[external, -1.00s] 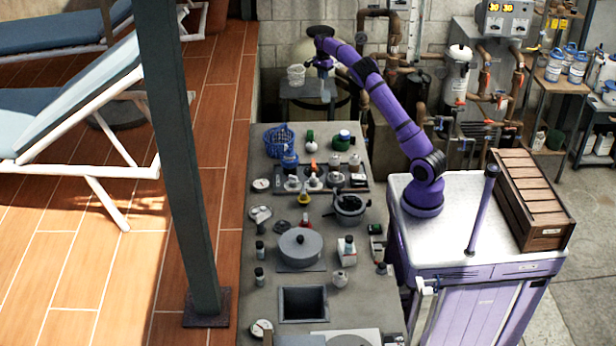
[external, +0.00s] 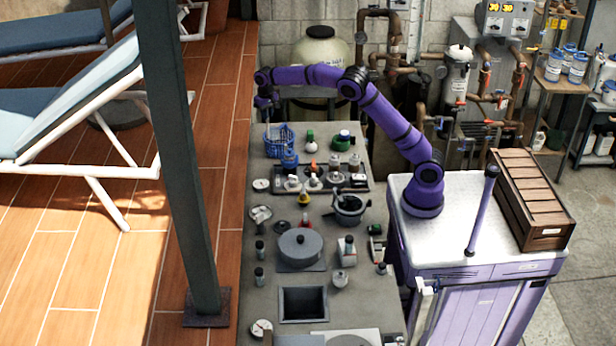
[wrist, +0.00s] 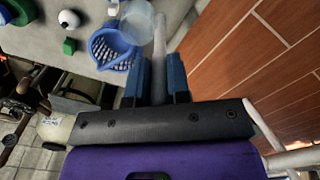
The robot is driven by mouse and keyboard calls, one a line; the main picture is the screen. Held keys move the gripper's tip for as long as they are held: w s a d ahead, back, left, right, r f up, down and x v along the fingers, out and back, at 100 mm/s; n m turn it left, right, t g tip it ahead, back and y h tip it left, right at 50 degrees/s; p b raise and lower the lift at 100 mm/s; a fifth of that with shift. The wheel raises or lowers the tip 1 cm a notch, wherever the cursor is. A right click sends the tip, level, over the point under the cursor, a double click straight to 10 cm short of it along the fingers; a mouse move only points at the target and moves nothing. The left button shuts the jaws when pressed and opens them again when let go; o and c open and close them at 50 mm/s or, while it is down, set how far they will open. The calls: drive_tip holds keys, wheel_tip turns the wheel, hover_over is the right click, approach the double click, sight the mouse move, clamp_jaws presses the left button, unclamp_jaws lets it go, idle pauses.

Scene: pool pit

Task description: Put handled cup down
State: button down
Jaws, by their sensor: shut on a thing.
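My gripper (external: 265,104) is above the far left end of the grey counter (external: 262,222), close to the blue basket. In the wrist view its two blue fingers (wrist: 160,82) are shut on a pale grey, narrow upright piece (wrist: 159,50), which I take to be part of the handled cup. The cup's full shape cannot be made out in either view. The blue basket (external: 279,138) stands on the counter just below the gripper. It also shows in the wrist view (wrist: 101,50), left of the fingers, with a pale translucent round thing (wrist: 138,22) beside it.
A lidded grey pot (external: 301,248) sits farther forward. A dark post (external: 180,160) and the tiled floor (external: 215,150) lie left of the counter.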

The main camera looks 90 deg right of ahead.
drive_tip(key=w+a+n, duration=0.2)
drive_tip(key=a+n, duration=1.3)
drive_tip(key=a, duration=2.4)
drive_tip(key=s+a+n, duration=0.5)
drive_tip(key=s+a, duration=0.1)
drive_tip(key=a, duration=0.4)
drive_tip(key=s+a+n, duration=0.5)
drive_tip(key=s+a, duration=0.1)
drive_tip(key=a, duration=0.4)
drive_tip(key=s+a+n, duration=0.5)
drive_tip(key=s+a, duration=0.1)
drive_tip(key=a, duration=0.5)
wheel_tip(320, 180, down, 16)
drive_tip(key=r, duration=0.1)
drive_tip(key=w+a+f, duration=0.2)
drive_tip(key=w+a, duration=0.1)
drive_tip(key=w, duration=0.4)
drive_tip(key=w+a+f, duration=0.3)
drive_tip(key=w, duration=0.4)
drive_tip(key=shift+w+f, duration=0.15)
drive_tip(key=shift+f, duration=0.3)
